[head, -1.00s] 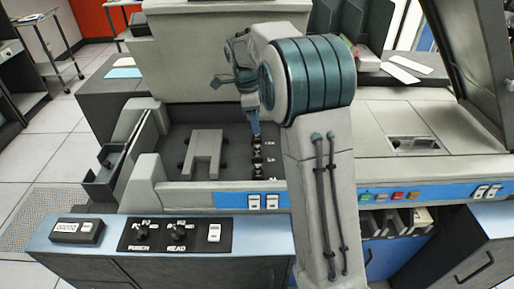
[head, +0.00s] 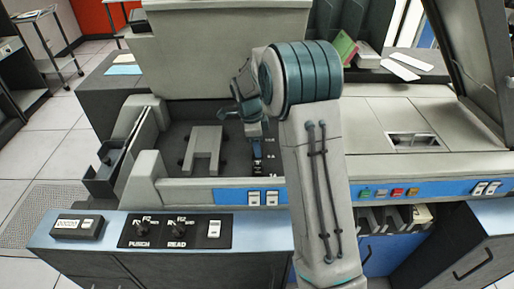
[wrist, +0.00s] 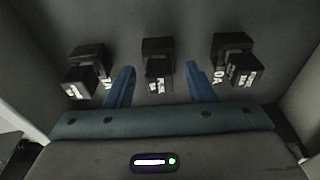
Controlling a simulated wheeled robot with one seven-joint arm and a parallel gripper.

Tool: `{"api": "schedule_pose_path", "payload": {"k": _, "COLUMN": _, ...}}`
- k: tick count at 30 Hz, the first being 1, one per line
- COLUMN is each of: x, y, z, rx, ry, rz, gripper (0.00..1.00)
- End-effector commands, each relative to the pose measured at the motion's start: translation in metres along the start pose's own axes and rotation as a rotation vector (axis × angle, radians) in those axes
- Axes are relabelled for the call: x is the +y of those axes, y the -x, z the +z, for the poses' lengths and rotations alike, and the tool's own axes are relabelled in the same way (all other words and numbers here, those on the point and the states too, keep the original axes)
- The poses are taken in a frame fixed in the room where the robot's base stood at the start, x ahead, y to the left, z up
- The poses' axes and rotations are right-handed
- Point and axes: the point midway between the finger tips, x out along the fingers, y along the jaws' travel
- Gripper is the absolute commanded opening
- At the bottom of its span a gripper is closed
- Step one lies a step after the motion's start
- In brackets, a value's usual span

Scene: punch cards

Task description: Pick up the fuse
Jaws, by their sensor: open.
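Three black fuse blocks with white lettering lie in a row in the wrist view: a left one (wrist: 86,66), a middle one (wrist: 158,60) and a right one (wrist: 238,62). Which one is the task's fuse I cannot tell. My gripper (wrist: 161,70) is open, its two blue fingers on either side of the middle block, with no visible grip on it. In the head view my gripper (head: 262,146) points down into the machine's recessed bay, over the row of black blocks (head: 257,166). My gripper hides part of that row.
The bay has a raised grey bracket (head: 203,145) left of my gripper and a front wall (head: 190,190) with white switches. A grey panel (head: 215,45) stands behind. A blue-topped desk (head: 265,228) with PUNCH and READ knobs is in front.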

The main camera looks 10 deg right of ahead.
Motion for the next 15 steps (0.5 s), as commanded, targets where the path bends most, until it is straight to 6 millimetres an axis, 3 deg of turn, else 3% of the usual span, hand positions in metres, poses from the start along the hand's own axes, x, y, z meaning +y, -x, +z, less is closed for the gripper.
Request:
{"api": "schedule_pose_path", "payload": {"k": 2, "x": 0.0, "y": 0.0003, "z": 0.0001, "rx": 0.0, "ry": 0.0, "rz": 0.0, "gripper": 0.49}}
{"api": "schedule_pose_path", "payload": {"k": 3, "x": 0.0, "y": 0.0003, "z": 0.0001, "rx": 0.0, "ry": 0.0, "rz": 0.0, "gripper": 0.44}}
{"api": "schedule_pose_path", "payload": {"k": 8, "x": -0.0001, "y": 0.0006, "z": 0.0001, "rx": 0.0, "ry": 0.0, "rz": 0.0, "gripper": 0.01}}
{"api": "schedule_pose_path", "payload": {"k": 15, "x": -0.0001, "y": 0.0009, "z": 0.0001, "rx": 0.0, "ry": 0.0, "rz": -0.001, "gripper": 0.01}}
